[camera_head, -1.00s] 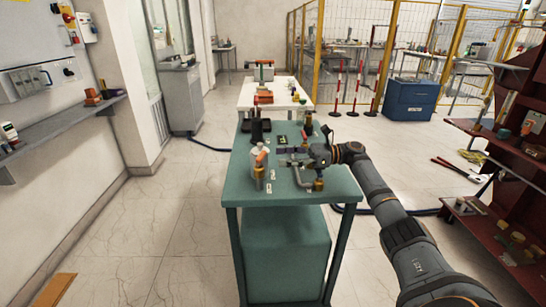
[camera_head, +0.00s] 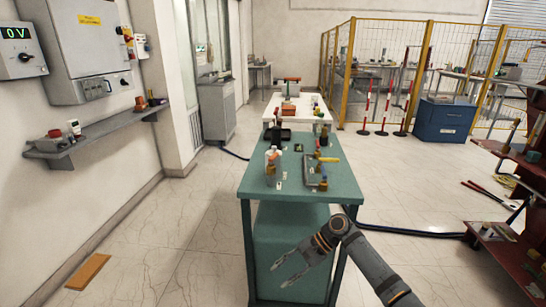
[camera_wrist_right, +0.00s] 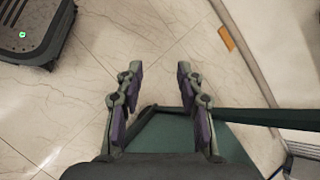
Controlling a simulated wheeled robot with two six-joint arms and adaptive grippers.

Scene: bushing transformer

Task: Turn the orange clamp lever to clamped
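A yellow-orange lever (camera_head: 328,160) sticks out to the right from a small fixture on the right part of the green table (camera_head: 256,184). It may be the clamp lever; it is too small to read its clamp position. A grey metal part (camera_head: 310,170) lies beside it. My right gripper (camera_head: 282,276) is open and empty, low in front of the green table and well away from the lever. In the right wrist view the two fingers (camera_wrist_right: 157,76) stand apart over the floor with nothing between them. My left gripper is not in view.
Bottles (camera_head: 271,170) stand on the green table's left side. A white table (camera_head: 264,116) with an orange-red item (camera_head: 288,108) stands behind. A dark red rack (camera_head: 524,205) is at the right.

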